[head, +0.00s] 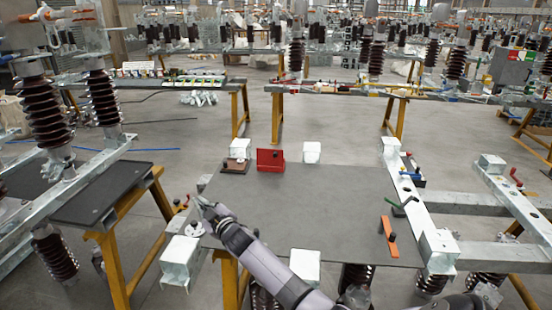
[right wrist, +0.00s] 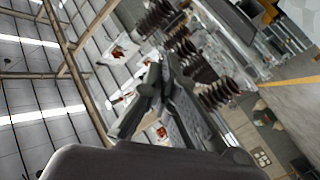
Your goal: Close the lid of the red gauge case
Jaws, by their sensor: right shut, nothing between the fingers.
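The red gauge case (head: 270,160) stands at the far edge of the dark grey table mat (head: 290,205), left of its middle. Its upright red face looks like a raised lid, with a small dark part on it; the inside is too small to make out. My right gripper (head: 203,205) is at the mat's left edge, nearer than the case and to its left, clearly apart from it. It is shut and empty. In the right wrist view the closed fingers (right wrist: 155,85) point toward roof beams and brown insulators. My left gripper does not show.
A small brown block (head: 236,165) sits beside the case on its left. A white block (head: 312,152) stands to its right. An orange strip (head: 389,236) lies at the right of the mat. A round white piece (head: 194,229) is near my right gripper. The mat's middle is clear.

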